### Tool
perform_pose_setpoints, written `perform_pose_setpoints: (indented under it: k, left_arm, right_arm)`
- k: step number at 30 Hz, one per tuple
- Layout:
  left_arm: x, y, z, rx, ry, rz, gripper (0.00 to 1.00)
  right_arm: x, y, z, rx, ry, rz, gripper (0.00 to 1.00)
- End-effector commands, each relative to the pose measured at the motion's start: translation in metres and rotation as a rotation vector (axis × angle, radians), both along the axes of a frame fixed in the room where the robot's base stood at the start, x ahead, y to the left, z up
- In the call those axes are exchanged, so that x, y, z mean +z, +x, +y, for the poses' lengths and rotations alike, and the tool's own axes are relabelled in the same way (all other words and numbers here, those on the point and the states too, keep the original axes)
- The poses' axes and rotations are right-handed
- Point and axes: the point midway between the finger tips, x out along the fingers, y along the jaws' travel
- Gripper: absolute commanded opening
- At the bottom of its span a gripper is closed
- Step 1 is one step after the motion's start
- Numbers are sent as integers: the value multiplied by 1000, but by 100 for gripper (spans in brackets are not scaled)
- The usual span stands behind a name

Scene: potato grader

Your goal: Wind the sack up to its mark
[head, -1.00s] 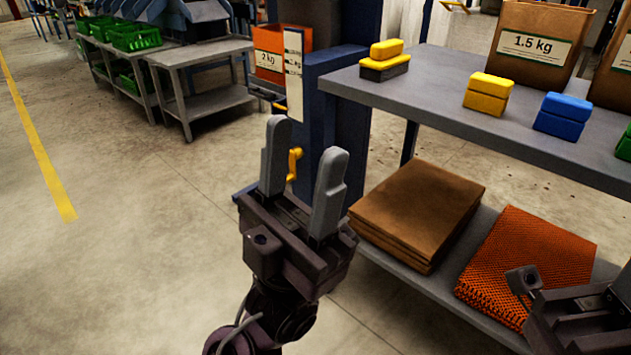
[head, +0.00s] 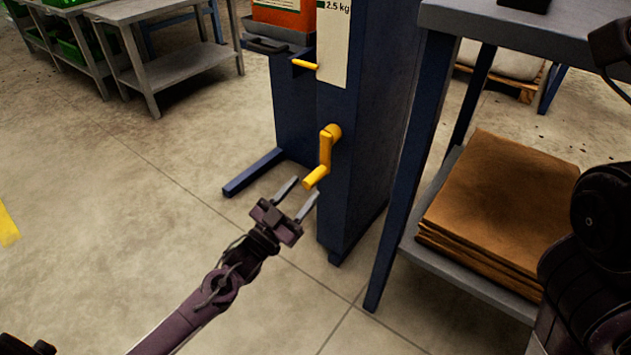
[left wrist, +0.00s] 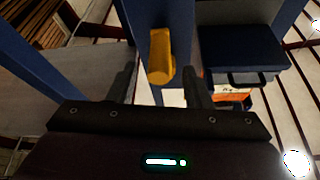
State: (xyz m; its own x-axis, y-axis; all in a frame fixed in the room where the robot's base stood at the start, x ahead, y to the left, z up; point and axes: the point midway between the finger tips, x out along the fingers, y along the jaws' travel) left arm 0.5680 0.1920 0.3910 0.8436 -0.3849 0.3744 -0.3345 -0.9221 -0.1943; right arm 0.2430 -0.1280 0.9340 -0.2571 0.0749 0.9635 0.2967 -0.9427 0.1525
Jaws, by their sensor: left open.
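The yellow crank (head: 328,152) juts from the side of the dark blue post (head: 365,120). Its handle points down toward my left gripper. My left gripper (head: 306,187) is open and empty, just below and beside the handle end. In the left wrist view, the handle (left wrist: 160,55) shows between the two spread fingers (left wrist: 162,85), with no clear contact. The orange sack (head: 278,16) is at the top, cut off by the frame, above a dark tray. A white scale strip (head: 334,45) reads 2.5 kg, with a yellow pointer (head: 305,64) at its lower left. My right gripper's fingers are not visible.
A grey table (head: 520,25) with a lower shelf holding folded brown sacks (head: 500,205) stands right of the post. A blue foot (head: 253,172) sticks out left along the floor. Grey benches (head: 160,45) stand at the back left. Floor at left is open.

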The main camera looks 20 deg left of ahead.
Motion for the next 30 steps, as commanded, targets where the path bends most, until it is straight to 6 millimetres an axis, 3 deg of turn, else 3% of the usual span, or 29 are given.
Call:
perform_pose_setpoints:
  k: [9,19,30]
  left_arm:
    - [14,35,-17,-1,-1,-3,45]
    - [18,39,-19,0,0,-1,45]
    - [18,39,-18,0,-1,-2,0]
  right_arm:
    - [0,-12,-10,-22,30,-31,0]
    - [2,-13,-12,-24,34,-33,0]
    - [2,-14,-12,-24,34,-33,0]
